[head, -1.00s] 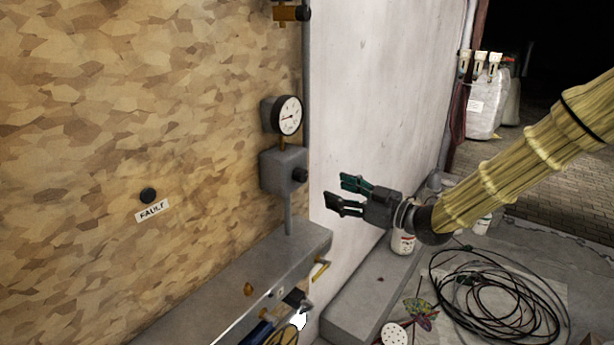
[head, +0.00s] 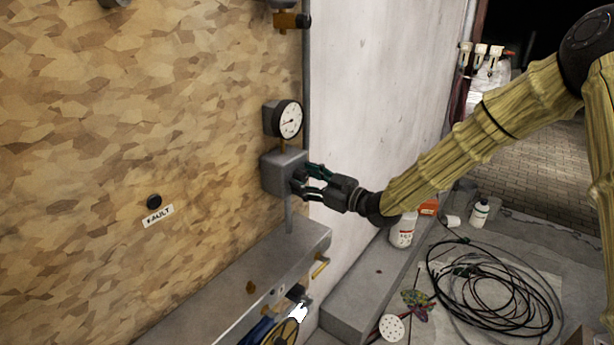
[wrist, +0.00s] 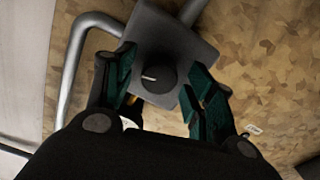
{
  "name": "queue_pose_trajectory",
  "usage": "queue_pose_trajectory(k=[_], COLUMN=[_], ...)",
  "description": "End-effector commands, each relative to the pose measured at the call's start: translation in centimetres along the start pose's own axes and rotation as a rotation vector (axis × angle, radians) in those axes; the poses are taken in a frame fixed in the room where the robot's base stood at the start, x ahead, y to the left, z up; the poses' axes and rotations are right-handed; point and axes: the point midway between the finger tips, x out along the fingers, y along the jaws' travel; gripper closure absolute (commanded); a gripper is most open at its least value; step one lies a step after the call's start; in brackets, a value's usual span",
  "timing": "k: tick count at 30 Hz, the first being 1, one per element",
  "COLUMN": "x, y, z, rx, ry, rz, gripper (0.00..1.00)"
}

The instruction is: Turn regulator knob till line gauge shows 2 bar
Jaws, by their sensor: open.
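The regulator is a grey box (head: 278,172) on a vertical pipe beside the wood-patterned board. Its dark round knob (wrist: 158,74) with a pale pointer line shows in the wrist view, between my fingers. The line gauge (head: 290,119), a white dial in a black rim, sits above the box; its needle is too small to read exactly. My gripper (head: 310,182) is at the front of the box, its green-padded fingers on either side of the knob. The fingers (wrist: 160,88) are open, with gaps to the knob in the wrist view. In the head view they hide most of the knob.
A black button (head: 154,201) with a FAULT label is on the board at left. A grey ledge (head: 235,275) runs below the regulator, with yellow-handled fittings at its front.

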Motion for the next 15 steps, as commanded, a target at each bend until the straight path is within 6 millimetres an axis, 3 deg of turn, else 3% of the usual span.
queue_pose_trajectory(k=[9,15], x=[0.2,0.17], y=[0.01,0.01], z=[0.03,0.02], rx=[0.0,0.0], ry=[0.0,0.0], rz=[0.0,0.0], gripper=[0.46,0.8])
